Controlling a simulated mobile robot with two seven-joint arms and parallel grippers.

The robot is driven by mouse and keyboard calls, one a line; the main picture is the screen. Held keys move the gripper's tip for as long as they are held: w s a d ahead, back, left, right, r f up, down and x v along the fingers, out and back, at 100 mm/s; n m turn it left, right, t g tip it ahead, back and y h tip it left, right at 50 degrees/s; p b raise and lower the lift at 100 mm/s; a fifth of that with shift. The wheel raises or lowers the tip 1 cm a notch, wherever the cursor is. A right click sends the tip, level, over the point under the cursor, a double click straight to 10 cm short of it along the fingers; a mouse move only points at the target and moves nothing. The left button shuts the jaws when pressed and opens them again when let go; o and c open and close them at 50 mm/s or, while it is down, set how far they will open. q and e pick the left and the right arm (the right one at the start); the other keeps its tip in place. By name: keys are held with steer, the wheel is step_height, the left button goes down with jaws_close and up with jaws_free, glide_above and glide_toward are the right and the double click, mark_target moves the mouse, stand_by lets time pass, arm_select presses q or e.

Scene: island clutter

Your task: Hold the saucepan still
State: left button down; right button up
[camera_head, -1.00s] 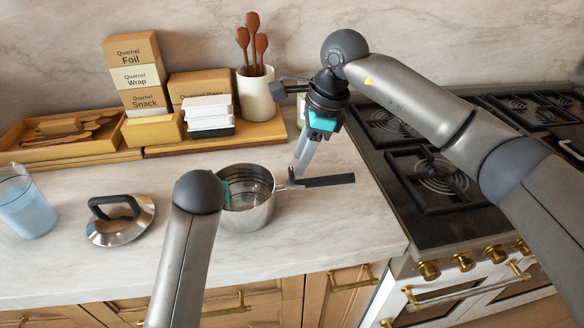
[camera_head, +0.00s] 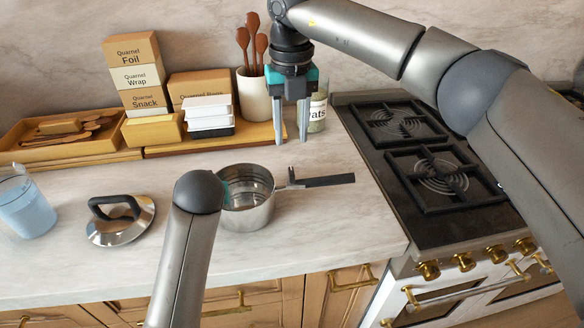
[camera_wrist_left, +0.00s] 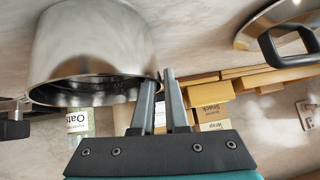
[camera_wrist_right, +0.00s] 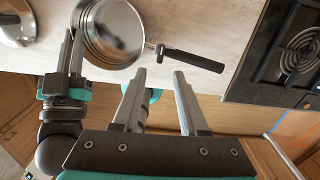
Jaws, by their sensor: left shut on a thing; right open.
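The steel saucepan (camera_head: 248,205) stands upright on the marble counter, its dark handle (camera_head: 322,181) pointing right. It also shows in the left wrist view (camera_wrist_left: 85,45) and the right wrist view (camera_wrist_right: 112,35). My left gripper is shut on the saucepan's rim, seen in the left wrist view (camera_wrist_left: 160,92) and the right wrist view (camera_wrist_right: 72,48); in the head view my own arm mostly hides it. My right gripper (camera_head: 291,137) is open and empty, above the counter behind the saucepan's handle and apart from it.
A lid (camera_head: 121,221) and a blue-filled glass (camera_head: 27,207) stand left of the saucepan. Behind are stacked boxes (camera_head: 135,75), a spoon crock (camera_head: 254,97) and an oats jar (camera_head: 318,108). A gas stove (camera_head: 420,170) is at right. Counter right of the handle is clear.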

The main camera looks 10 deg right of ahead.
mark_target(291, 172)
steer(key=shift+f, duration=4.45)
steer(key=shift+c, duration=0.2)
jaws_close()
